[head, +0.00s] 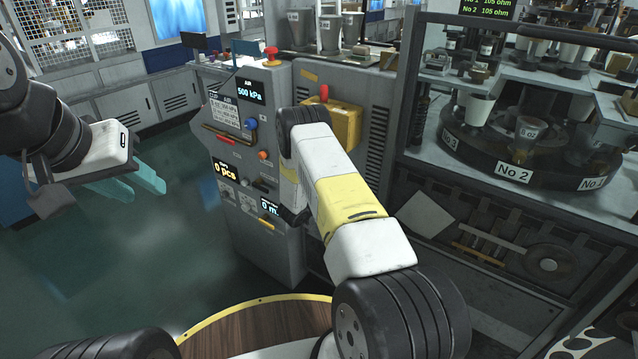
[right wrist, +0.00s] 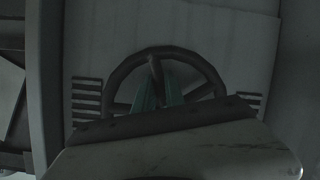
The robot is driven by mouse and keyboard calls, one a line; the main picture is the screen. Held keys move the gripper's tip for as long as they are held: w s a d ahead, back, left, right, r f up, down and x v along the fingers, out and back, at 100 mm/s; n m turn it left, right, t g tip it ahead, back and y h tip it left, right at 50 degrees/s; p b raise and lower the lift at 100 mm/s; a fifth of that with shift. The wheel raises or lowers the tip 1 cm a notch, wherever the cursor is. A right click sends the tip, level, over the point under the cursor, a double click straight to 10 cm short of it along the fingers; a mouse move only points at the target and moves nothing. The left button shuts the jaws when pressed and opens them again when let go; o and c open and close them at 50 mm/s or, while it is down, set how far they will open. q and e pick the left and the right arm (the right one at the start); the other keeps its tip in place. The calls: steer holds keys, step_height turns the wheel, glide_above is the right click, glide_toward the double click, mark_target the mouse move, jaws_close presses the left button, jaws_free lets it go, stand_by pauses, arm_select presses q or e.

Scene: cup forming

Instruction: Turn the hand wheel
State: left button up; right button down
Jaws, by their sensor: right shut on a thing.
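The hand wheel (right wrist: 119,70) shows in the right wrist view as a dark ring with spokes, set against a pale grey panel. Its lower part is hidden behind my gripper's body. My right gripper (right wrist: 160,88) reaches inside the ring, with its teal fingers on either side of a dark upright part of the wheel, and is shut on it. In the head view the wheel and this gripper are hidden behind my right arm. My left gripper (head: 131,183) is at the left of the head view, empty, with its two teal fingers apart over the floor.
The grey control cabinet (head: 262,175) with displays and buttons stands ahead of my right arm. A machine with a dark turntable (head: 470,145) carrying cups is at the right. Vented slots (right wrist: 87,97) flank the wheel. The green floor (head: 150,255) at left is clear.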

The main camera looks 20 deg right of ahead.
stand_by(0.3)
steer(key=c, duration=1.7)
jaws_free()
steer(key=v, duration=0.7)
steer(key=shift+s+a, duration=0.25)
steer(key=shift+a, duration=0.05)
steer(key=shift+r, duration=0.15)
